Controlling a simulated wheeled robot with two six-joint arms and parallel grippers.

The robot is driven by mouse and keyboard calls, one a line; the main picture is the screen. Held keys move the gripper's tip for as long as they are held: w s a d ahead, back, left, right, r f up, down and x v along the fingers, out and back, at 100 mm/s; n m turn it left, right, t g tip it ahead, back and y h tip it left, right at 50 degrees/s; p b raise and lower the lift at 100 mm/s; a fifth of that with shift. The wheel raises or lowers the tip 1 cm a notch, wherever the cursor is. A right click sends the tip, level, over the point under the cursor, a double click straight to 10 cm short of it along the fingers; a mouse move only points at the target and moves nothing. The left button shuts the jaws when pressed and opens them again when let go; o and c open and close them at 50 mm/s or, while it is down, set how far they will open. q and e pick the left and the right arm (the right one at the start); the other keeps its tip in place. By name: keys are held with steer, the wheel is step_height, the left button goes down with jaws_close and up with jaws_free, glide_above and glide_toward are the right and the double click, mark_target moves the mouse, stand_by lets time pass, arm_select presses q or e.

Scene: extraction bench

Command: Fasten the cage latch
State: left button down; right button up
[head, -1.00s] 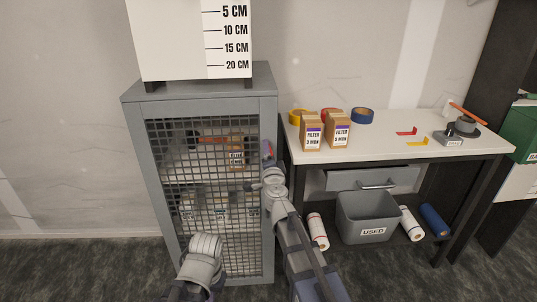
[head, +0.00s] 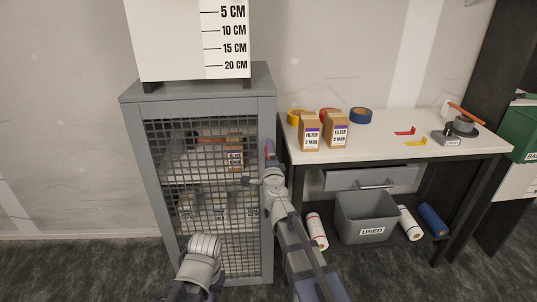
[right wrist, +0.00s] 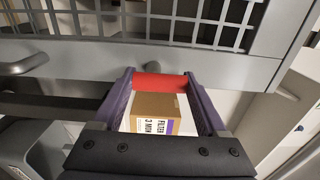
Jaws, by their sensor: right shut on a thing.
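The grey cage (head: 200,97) stands at left with its mesh door (head: 195,225) in its frame; boxes show behind the mesh. A red latch piece (head: 269,148) shows at the door's right edge, mostly hidden by my right gripper (head: 268,157). In the right wrist view, my right gripper (right wrist: 160,84) has its purple fingers on both ends of the red latch piece (right wrist: 160,79), beside the cage frame (right wrist: 225,62). A small grey knob (right wrist: 181,68) sits behind it. My left arm is low in front of the door; its fingers do not show.
A white bench (head: 375,140) stands right of the cage, with two filter boxes (head: 336,132), tape rolls (head: 361,115) and small coloured pieces. A grey USED bin (head: 366,213) and several rolls lie below. A box (right wrist: 157,110) shows beyond my right fingers.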

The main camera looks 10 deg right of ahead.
steer(key=o, duration=1.3)
steer(key=shift+s, duration=0.1)
steer(key=s, duration=0.5)
steer(key=s+a, duration=0.1)
steer(key=s, duration=0.1)
steer(key=shift+s, duration=0.3)
